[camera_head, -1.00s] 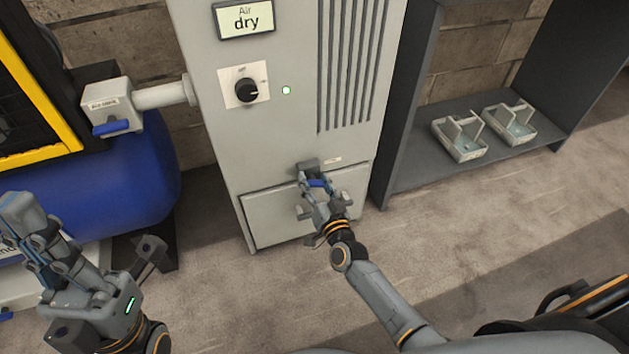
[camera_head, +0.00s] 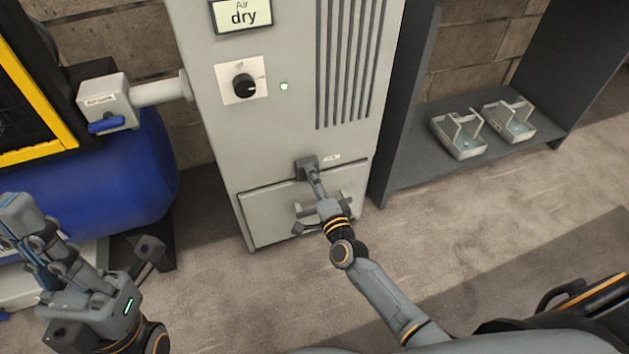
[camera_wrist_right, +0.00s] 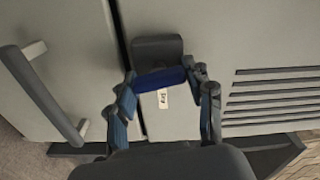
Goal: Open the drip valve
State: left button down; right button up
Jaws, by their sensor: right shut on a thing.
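The drip valve (camera_head: 306,168) is a small dark grey block on the front of the grey dryer cabinet, beside a small label. It also shows in the wrist view (camera_wrist_right: 157,47), with its blue lever (camera_wrist_right: 160,79) below it. My right gripper (camera_head: 314,182) is at the valve. In the wrist view its fingers (camera_wrist_right: 166,92) are on either side of the blue lever, shut on it. In the head view the gripper hides the lever. My left gripper (camera_head: 88,232) is at the lower left, fingers spread, empty and away from the cabinet.
A panel with a bar handle (camera_wrist_right: 45,95) is just below the valve, close to my right gripper. A black knob (camera_head: 244,85) and an "Air dry" display (camera_head: 241,16) are higher up. A blue tank (camera_head: 120,185) stands left; a shelf (camera_head: 440,178) with two trays stands right.

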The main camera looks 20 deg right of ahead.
jog(key=shift+m, duration=1.1)
jog(key=o, duration=1.2)
jog(key=s, duration=1.2)
jog(key=shift+d, duration=0.25)
